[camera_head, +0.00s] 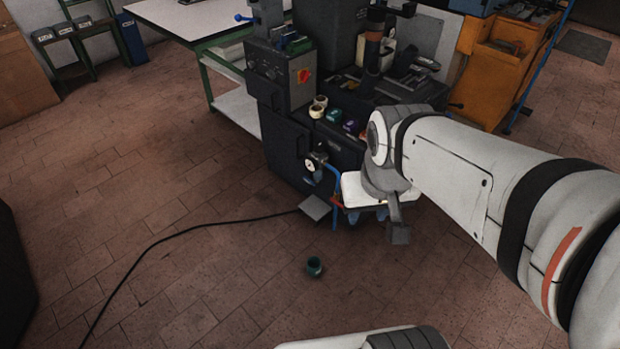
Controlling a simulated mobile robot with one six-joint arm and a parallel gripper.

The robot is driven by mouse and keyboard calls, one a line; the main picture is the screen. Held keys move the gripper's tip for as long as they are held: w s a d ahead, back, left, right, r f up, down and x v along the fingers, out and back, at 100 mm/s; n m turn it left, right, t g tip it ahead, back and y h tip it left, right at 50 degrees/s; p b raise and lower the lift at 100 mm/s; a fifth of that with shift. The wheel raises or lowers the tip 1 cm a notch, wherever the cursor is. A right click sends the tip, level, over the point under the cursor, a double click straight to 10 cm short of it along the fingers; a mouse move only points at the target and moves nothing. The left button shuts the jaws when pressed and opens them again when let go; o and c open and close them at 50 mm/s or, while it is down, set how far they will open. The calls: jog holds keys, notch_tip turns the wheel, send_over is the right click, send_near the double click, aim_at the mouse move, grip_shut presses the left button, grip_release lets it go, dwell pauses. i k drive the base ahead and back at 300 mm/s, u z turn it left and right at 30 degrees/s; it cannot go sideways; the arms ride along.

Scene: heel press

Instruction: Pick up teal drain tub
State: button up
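A small dark teal tub (314,267) stands on the brick-tiled floor in front of the press machine. It looks upright, with a dark opening at its top. My gripper (399,234) hangs in the air at the end of my arm, to the right of and above the tub in the picture, and apart from it. Its fingers are small, dark and seen edge-on, so I cannot tell whether they are open. I see nothing clearly held in it.
The dark press (285,85) stands behind, with small tubs on its ledge. A white-topped blue stool (354,190) is behind my gripper. A grey pedal (315,207) has a black cable (190,233) running left across the floor. Floor around the tub is clear.

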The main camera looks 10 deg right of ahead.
aim_at(314, 262)
jog(key=u, duration=0.15)
jog(key=i, duration=0.9)
jog(key=z, duration=0.05)
